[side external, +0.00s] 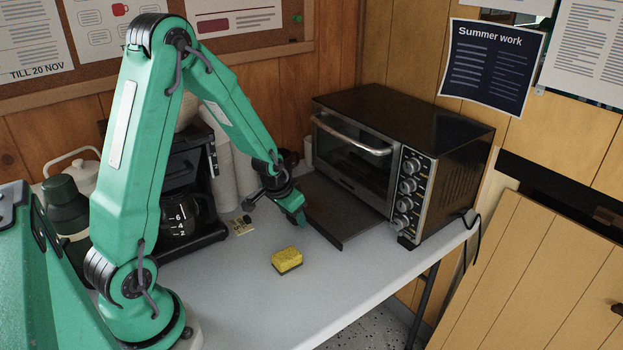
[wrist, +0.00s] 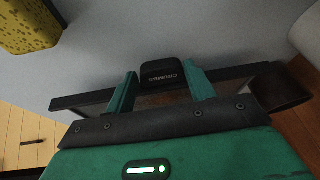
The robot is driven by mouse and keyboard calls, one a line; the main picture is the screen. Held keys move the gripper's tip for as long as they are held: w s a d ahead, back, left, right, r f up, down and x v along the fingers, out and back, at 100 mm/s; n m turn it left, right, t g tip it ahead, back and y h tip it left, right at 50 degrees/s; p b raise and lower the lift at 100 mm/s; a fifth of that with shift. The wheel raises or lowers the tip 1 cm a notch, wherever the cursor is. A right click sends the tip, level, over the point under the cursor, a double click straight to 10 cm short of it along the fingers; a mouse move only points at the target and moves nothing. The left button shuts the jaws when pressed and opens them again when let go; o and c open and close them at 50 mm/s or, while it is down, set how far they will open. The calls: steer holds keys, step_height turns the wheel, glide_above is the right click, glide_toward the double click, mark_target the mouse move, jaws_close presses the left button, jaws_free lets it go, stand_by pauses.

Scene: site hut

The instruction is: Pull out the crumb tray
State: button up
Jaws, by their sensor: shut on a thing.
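The crumb tray (side external: 338,212) is a dark flat tray sticking out from under the front of the toaster oven (side external: 453,122), low over the white table. Its front edge shows in the wrist view (wrist: 75,101), with a black tab (wrist: 162,73) marked "CRUMBS". My gripper (side external: 299,220) is at the tray's front edge. In the wrist view, its green fingers (wrist: 160,92) are on both sides of the tab, shut on it. The oven's glass door is closed. In the side view the tab is hidden behind my gripper.
A yellow sponge (side external: 287,257) lies on the table in front of the tray. The table's front (side external: 235,305) is clear. A power cord (side external: 474,223) hangs at the oven's right.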

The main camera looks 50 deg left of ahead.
steer(key=o, duration=1.4)
steer(key=shift+a, duration=0.25)
steer(key=shift+c, duration=0.2)
steer(key=shift+d, duration=0.1)
steer(key=shift+s+r, duration=0.1)
steer(key=shift+r, duration=0.1)
steer(key=a+v, duration=0.1)
steer(key=v, duration=0.6)
steer(key=shift+d+r, duration=0.2)
steer(key=shift+d, duration=0.35)
steer(key=s+d+r+m+t+h, duration=0.1)
steer(key=s+d+r, duration=1.2)
steer(key=s+r, duration=0.2)
steer(key=shift+d, duration=0.25)
